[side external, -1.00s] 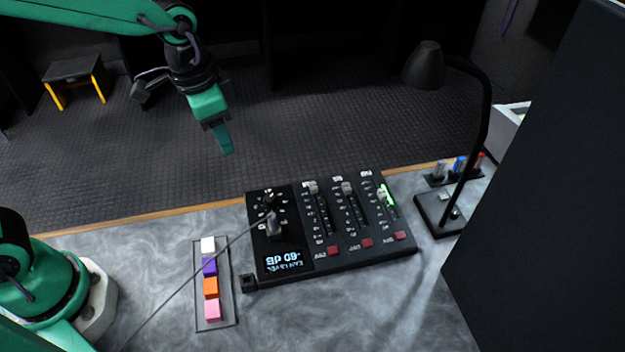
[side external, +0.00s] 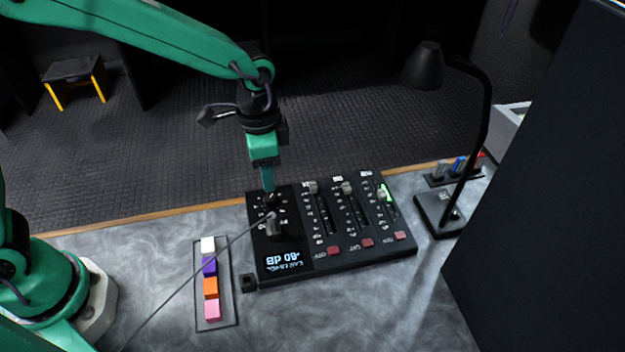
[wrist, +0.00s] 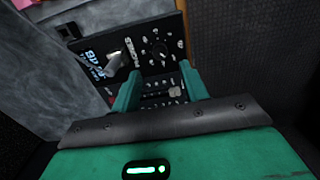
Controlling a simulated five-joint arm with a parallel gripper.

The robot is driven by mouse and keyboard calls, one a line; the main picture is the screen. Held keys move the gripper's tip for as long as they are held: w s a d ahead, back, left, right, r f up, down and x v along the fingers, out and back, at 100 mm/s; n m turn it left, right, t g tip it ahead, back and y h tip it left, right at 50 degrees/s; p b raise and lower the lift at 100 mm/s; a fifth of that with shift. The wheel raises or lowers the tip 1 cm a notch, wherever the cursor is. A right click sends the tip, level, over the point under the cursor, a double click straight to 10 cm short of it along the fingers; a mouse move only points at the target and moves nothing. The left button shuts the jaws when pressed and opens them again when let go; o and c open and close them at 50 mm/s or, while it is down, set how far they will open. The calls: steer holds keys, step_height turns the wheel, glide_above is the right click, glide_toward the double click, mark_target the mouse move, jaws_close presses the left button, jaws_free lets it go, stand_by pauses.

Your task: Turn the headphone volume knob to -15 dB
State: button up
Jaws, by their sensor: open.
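The black headphone volume knob (side external: 268,199) sits in a ring of white marks at the far left of the black mixer panel (side external: 325,255). In the wrist view the knob (wrist: 158,48) lies ahead of the fingertips, with its ring of marks around it. The panel's display (side external: 283,261) is upside down to the side camera and appears to read -60 dB. My gripper (side external: 268,188) points down by the knob's far side. In the wrist view my gripper (wrist: 161,88) has its fingers apart with nothing held. Contact with the knob cannot be told.
A grey plug (side external: 272,226) with a cable stands in the panel close to the knob. Several fader caps (side external: 347,188) and red buttons (side external: 333,250) are to the right. A tray of coloured blocks (side external: 210,287) lies left; a lamp (side external: 427,68) stands right.

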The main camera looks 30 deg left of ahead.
mark_target(270, 197)
steer(key=shift+f, duration=3.55)
jaws_close()
